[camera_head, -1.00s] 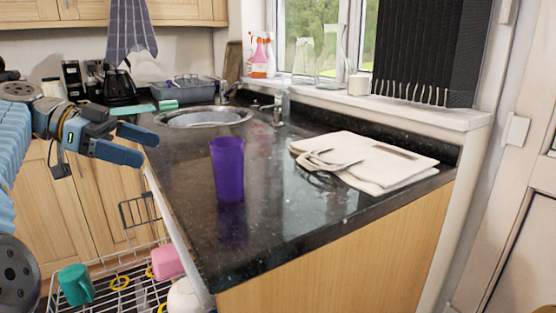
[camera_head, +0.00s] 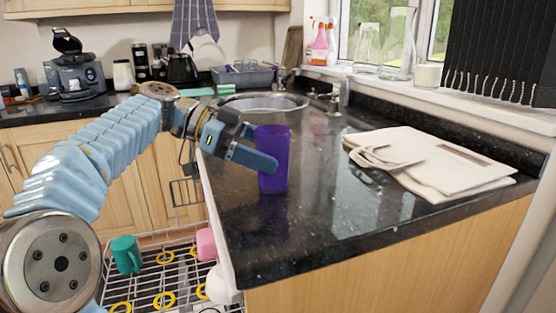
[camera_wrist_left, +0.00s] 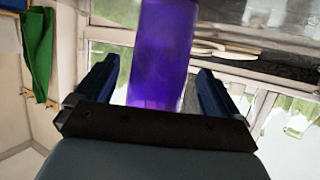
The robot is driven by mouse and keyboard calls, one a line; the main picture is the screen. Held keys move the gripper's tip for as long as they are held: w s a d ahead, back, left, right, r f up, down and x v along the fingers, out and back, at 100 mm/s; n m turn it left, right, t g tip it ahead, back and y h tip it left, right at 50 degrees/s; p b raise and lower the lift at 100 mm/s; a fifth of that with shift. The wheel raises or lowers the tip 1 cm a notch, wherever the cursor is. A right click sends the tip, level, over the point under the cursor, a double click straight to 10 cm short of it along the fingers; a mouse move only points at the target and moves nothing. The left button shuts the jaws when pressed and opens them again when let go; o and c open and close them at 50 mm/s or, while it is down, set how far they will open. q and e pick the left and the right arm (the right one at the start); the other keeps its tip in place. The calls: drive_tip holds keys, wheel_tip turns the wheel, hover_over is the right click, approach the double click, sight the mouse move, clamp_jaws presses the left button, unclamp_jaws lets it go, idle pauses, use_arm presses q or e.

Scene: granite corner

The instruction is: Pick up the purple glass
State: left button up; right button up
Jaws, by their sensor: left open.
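The purple glass (camera_head: 275,170) stands upright on the dark granite counter (camera_head: 330,220), left of the folded cloth. My left gripper (camera_head: 262,147) is open and at the glass, with one blue finger across the front of its left side in the head view. In the left wrist view the glass (camera_wrist_left: 160,55) stands between the two spread fingers (camera_wrist_left: 160,85), with a gap visible on each side. The far finger is partly hidden behind the glass in the head view. My right gripper is not in view.
A folded cream cloth (camera_head: 440,165) lies on the counter to the right. A sink (camera_head: 262,103) is behind the glass. A wire rack (camera_head: 165,275) with a green mug (camera_head: 126,254) and a pink mug (camera_head: 206,243) is below the counter's left edge.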

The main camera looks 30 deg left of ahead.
use_arm(q)
drive_tip(key=shift+x, duration=0.9)
drive_tip(key=c, duration=1.2)
drive_tip(key=shift+o, duration=0.2)
